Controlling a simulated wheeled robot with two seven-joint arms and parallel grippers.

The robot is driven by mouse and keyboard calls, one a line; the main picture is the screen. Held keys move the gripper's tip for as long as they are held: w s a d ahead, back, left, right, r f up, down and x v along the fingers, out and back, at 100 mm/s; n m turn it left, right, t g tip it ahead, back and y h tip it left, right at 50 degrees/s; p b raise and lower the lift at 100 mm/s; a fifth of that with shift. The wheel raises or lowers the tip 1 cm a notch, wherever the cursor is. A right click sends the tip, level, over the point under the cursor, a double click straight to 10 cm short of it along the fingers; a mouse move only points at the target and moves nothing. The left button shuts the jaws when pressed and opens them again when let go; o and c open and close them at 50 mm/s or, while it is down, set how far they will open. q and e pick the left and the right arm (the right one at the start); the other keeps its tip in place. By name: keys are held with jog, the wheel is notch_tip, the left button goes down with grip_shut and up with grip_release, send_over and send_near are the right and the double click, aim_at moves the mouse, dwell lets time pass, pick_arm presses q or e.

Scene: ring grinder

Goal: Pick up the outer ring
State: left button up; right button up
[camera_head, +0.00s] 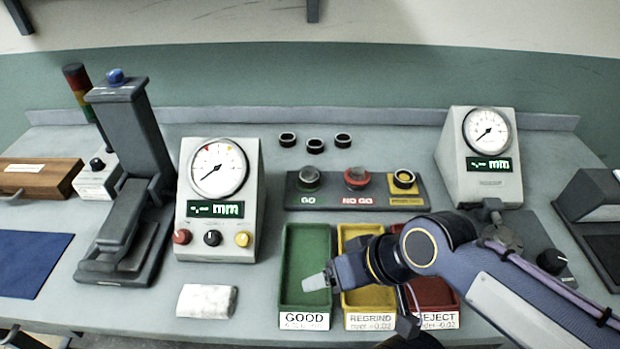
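Three small dark rings stand near the back middle of the table: a left ring (288,139), a middle ring (315,145) and a right ring (343,140). I cannot tell which is the outer ring. My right gripper (318,281) is over the green GOOD tray (306,237), well in front of the rings. One pale fingertip shows; I cannot tell whether it is open or shut. Its arm covers parts of the yellow REGRIND tray (351,237) and the red REJECT tray (432,292). My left gripper is not clearly in view.
A GO/NO GO lamp panel (331,192) lies between the rings and trays. Dial gauges stand at left (222,205) and right (482,160). A tall grey stand (128,140), blue mat (30,262), wooden box (38,178) and white cloth (207,301) are on the left.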

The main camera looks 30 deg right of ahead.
jog(key=w+d+r+n+g+h, duration=0.1)
jog(key=w+d+r+n+g, duration=0.1)
jog(key=w+d+r+n, duration=0.4)
jog(key=n+g+h, duration=0.3)
jog(key=n+g, duration=0.1)
jog(key=n, duration=0.4)
send_over(309, 169)
jog(key=f, duration=0.3)
jog(key=shift+s+d, duration=0.1)
jog(key=shift+d, duration=0.25)
jog(key=f, duration=0.7)
jog(key=shift+a+f, duration=0.35)
jog(key=shift+a, duration=0.05)
